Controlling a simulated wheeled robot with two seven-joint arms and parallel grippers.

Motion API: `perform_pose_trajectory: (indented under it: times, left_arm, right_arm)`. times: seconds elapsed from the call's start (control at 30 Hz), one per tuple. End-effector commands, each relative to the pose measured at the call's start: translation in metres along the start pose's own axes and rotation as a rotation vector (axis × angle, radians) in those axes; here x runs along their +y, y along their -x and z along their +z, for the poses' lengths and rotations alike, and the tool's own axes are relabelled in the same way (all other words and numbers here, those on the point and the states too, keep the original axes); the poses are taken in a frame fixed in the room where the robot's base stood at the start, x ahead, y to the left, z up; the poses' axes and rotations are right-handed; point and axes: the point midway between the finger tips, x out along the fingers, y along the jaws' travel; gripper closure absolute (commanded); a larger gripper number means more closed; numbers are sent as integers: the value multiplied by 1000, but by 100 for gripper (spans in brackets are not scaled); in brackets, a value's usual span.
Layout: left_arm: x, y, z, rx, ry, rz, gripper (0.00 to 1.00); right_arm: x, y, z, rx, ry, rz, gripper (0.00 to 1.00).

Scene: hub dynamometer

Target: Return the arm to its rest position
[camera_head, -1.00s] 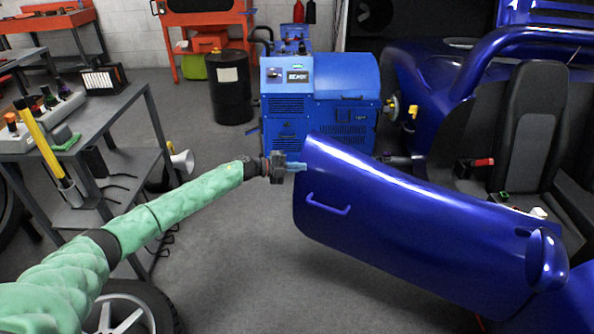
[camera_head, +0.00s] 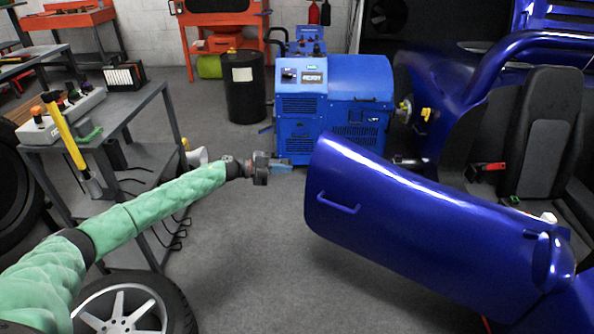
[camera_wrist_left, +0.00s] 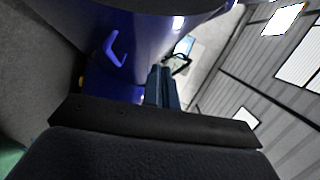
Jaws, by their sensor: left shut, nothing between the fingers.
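My left arm, in a green sleeve, reaches in from the lower left in the head view. Its gripper (camera_head: 281,166) is shut and empty. It is in the air left of the blue car door (camera_head: 400,225), with a small gap between them in the picture. In the left wrist view the shut fingers (camera_wrist_left: 162,88) point toward the scene, and the door with its handle (camera_wrist_left: 116,47) is at the upper left. My right gripper is not in view.
A blue dynamometer machine (camera_head: 335,100) and a black drum (camera_head: 243,88) stand behind. A grey cart (camera_head: 125,110) with tools is at the left, with a wheel (camera_head: 125,308) on the floor below my arm. The open door and car fill the right. Grey floor (camera_head: 260,260) is clear in the middle.

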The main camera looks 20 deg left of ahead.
Motion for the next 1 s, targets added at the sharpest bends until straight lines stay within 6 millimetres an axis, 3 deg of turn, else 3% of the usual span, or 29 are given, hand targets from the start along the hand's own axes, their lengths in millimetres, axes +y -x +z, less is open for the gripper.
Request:
perform_pose_trajectory:
  times: [0.13,0.4,0.57,0.8,1.0]
  left_arm:
    - [0,16,0,0,-1,1,100]
    - [0,23,0,-2,-10,-1,100]
    - [-6,23,19,-102,-28,-26,100]
    - [-44,30,59,-380,31,-160,100]
    - [-87,26,71,-538,122,-279,100]
  right_arm:
    - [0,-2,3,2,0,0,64]
    - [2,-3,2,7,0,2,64]
    - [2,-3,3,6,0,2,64]
    - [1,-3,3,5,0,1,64]
    - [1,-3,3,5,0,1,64]
